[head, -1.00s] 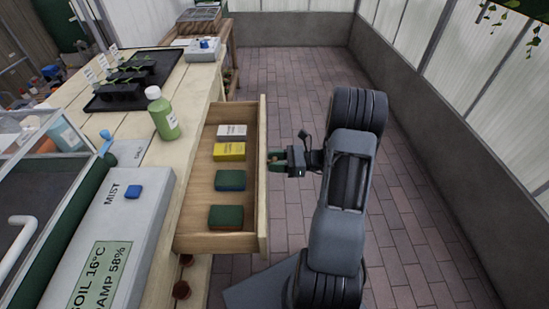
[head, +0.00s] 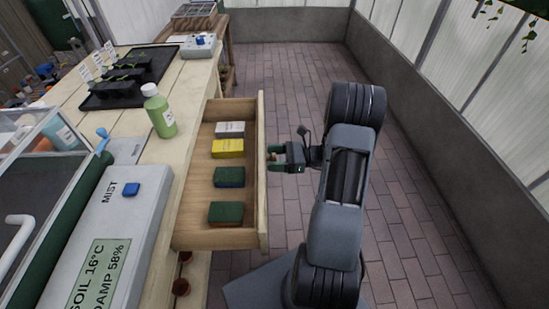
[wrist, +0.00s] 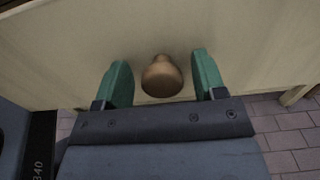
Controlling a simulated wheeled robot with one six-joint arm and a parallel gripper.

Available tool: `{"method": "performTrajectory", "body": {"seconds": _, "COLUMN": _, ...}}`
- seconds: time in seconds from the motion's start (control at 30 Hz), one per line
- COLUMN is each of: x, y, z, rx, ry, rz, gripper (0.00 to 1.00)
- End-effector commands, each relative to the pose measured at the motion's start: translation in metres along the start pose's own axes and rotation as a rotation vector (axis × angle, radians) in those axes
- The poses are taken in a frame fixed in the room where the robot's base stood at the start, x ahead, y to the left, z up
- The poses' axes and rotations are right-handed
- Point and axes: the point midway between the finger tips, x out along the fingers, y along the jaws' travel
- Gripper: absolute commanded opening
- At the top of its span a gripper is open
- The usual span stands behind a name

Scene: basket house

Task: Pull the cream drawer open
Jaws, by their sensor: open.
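The cream drawer (head: 262,190) stands pulled out from the wooden bench in the head view, with its inside showing. Its front panel fills the top of the wrist view (wrist: 50,50). A round brass-coloured knob (wrist: 162,76) sits on that panel. My gripper (head: 272,158) is just outside the drawer front in the head view. In the wrist view its green fingers (wrist: 162,82) are open, one on each side of the knob, with a gap to it on both sides. The knob is hidden in the head view.
The drawer holds a white box (head: 230,129), a yellow box (head: 228,148) and two dark green-topped blocks (head: 226,213). A green bottle (head: 159,112), a seedling tray (head: 125,80) and a grey MIST control box (head: 115,225) are on the bench. The brick floor (head: 420,230) to the right is clear.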

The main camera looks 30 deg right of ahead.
Motion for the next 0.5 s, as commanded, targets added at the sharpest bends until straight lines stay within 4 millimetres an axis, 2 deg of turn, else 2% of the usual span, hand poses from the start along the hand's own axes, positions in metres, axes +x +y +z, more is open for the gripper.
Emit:
{"method": "performTrajectory", "body": {"seconds": 0.17, "x": -0.020, "y": -0.001, "z": 0.001, "rx": 0.000, "ry": 0.000, "rz": -0.005, "gripper": 0.64}}
{"method": "performTrajectory", "body": {"seconds": 0.5, "x": -0.089, "y": 0.000, "z": 0.001, "rx": 0.000, "ry": 0.000, "rz": -0.005, "gripper": 0.64}}
